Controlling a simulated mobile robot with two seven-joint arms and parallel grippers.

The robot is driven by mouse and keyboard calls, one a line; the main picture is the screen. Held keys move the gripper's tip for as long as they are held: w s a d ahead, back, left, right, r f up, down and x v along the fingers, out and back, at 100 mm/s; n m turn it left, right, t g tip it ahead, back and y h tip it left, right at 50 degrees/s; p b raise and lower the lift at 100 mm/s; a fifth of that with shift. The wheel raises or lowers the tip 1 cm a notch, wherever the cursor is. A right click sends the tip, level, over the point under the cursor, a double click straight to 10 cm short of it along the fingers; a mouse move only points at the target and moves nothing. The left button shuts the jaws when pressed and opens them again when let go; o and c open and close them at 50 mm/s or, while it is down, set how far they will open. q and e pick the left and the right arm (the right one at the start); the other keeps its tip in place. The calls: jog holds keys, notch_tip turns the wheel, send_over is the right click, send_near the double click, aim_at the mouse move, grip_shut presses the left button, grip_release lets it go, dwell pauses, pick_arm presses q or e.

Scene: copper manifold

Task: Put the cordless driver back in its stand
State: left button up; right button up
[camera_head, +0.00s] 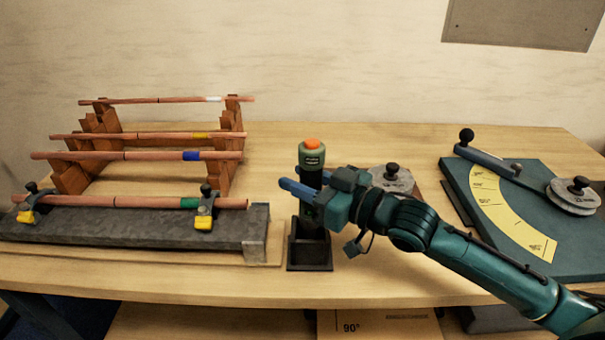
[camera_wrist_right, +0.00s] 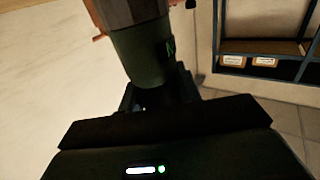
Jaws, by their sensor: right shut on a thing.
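The cordless driver (camera_head: 311,158) stands upright, dark green and black with an orange end on top. My right gripper (camera_head: 298,190), with blue fingers, comes in from the right and is shut on the driver's middle. The driver's green body also shows in the right wrist view (camera_wrist_right: 142,55), between the fingers. The black stand (camera_head: 309,256) sits near the table's front edge, directly below the driver. The driver's lower part lines up with the stand, but the gripper partly covers it, so I cannot tell whether it is seated. My left gripper is not in view.
To the left, a wooden rack (camera_head: 72,178) holds several copper tubes, and a grey bench block (camera_head: 140,228) carries a clamped tube. To the right lies a blue-green bending board (camera_head: 530,215) with a yellow scale. A knobbed plate (camera_head: 392,178) stands behind my right arm.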

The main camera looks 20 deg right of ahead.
jog(key=shift+f+b, duration=0.4)
jog(key=shift+f, duration=0.5)
jog(key=shift+f+b, duration=0.3)
jog(key=shift+f, duration=0.75)
